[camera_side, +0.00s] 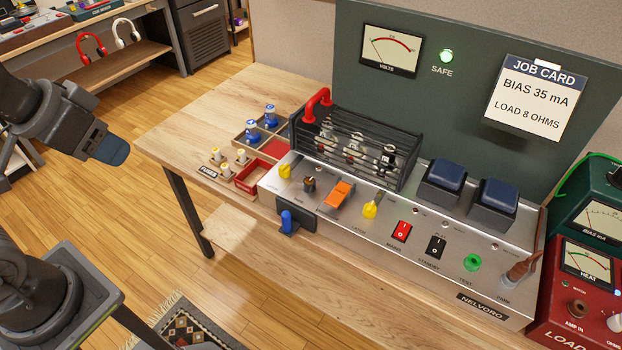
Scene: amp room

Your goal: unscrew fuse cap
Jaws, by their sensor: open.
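The amp chassis (420,235) stands on the wooden bench with its controls on a sloped metal top. A small dark round cap (309,184) sits upright near its left end, between a yellow knob (285,171) and an orange switch (339,194). It looks like the fuse cap, but its label is too small to read. My gripper (115,150) is open at the upper left, clear of the bench and well apart from the cap. Only its blue-tipped finger side shows; the gap between the fingers is hidden. Nothing shows in its grip.
A fuse holder (208,172) with several pale fuses, a red tray (251,176) and blue-topped tubes (270,116) stand left of the amp. A black cage (356,142) with a red handle covers tubes behind the controls. The bench's left end is clear.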

